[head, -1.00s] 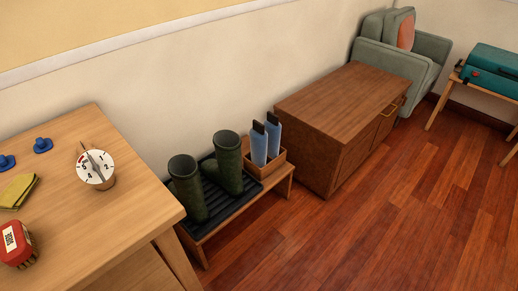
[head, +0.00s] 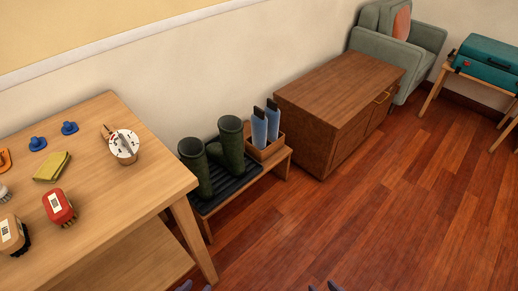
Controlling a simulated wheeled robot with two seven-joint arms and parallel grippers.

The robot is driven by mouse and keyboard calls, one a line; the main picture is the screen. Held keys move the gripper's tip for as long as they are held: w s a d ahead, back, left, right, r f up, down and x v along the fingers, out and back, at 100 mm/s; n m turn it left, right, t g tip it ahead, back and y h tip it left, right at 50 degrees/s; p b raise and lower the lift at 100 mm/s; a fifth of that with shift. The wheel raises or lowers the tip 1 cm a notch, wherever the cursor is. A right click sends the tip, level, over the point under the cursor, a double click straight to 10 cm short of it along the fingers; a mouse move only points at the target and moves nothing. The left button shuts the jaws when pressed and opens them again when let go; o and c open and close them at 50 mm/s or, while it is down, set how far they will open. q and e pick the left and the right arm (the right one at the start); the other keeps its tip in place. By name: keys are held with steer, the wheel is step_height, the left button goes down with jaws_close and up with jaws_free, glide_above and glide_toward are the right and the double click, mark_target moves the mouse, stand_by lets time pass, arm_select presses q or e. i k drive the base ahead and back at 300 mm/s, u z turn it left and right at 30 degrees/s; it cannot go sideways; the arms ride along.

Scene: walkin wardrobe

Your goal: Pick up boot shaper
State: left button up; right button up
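Two light blue boot shapers with dark tops, one (head: 259,128) on the left and one (head: 273,121) on the right, stand upright in a small wooden box (head: 266,152). The box sits at the right end of a low wooden bench (head: 277,162). Only the fingertips of my grippers show, at the bottom edge. My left gripper (head: 196,287) and my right gripper (head: 324,287) each show two dark tips set apart, with nothing visible between them. Both are well in front of the bench and far from the boot shapers.
Dark green boots (head: 196,168) stand on a black tray (head: 228,183) left of the box. A brown cabinet (head: 335,95) stands right of the bench. The floor (head: 330,220) in front is clear.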

mark_target(259, 121)
steer(key=z, duration=1.05)
steer(key=i, duration=2.25)
steer(key=u, duration=0.7)
